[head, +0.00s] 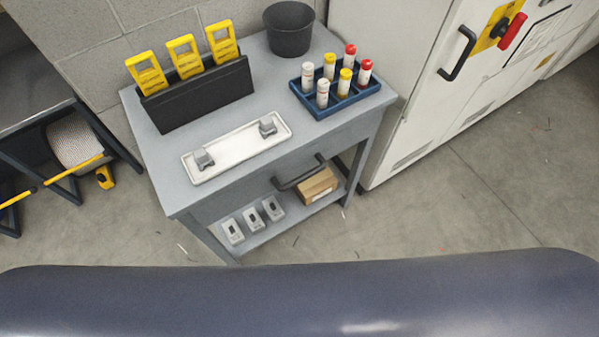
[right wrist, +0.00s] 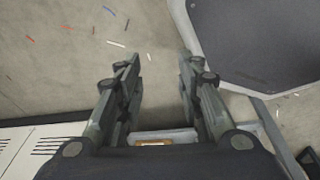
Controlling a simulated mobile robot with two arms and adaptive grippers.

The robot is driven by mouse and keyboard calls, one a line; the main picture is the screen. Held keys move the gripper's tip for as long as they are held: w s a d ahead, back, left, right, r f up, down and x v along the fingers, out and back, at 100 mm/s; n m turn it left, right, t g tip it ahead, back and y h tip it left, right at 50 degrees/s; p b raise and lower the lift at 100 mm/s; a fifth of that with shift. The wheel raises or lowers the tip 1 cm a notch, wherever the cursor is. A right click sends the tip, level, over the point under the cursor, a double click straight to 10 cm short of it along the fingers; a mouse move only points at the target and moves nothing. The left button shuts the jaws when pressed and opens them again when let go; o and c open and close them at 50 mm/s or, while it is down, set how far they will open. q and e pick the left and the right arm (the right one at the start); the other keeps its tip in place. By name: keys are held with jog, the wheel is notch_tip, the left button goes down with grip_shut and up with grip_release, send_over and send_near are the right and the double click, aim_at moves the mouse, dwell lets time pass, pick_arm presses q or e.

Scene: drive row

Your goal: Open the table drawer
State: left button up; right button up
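The grey table (head: 160,185) stands in the middle of the head view. Its drawer front lies just under the tabletop and looks flush with the table, so the drawer appears shut. A dark bar handle (head: 299,176) sticks out from the drawer front, toward its right part. Neither gripper shows in the head view. In the right wrist view my right gripper (right wrist: 160,65) is open, with two dark fingers wide apart and nothing between the tips but floor. The handle cannot be made out in that view. My left gripper is not in view.
On the tabletop are a white tray (head: 233,154), a blue crate of bottles (head: 345,108), a black holder (head: 200,95) with yellow tags and a dark bin (head: 289,30). A cardboard box (head: 316,187) sits on the lower shelf. A white cabinet (head: 405,110) stands close right.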

jog(key=w+a+r+n+t+b, duration=0.1)
jog(key=w+r+n+t, duration=0.25)
jog(key=w, duration=0.65)
jog(key=n+t+y+b, duration=0.5)
jog(key=n+t+y, duration=0.3)
jog(key=n, duration=0.8)
send_near(305, 175)
jog(key=x, duration=0.7)
jog(key=f+x, duration=0.1)
jog(key=x, duration=0.2)
jog(key=shift+a+p, duration=0.1)
jog(key=shift+p, duration=0.3)
grip_shut()
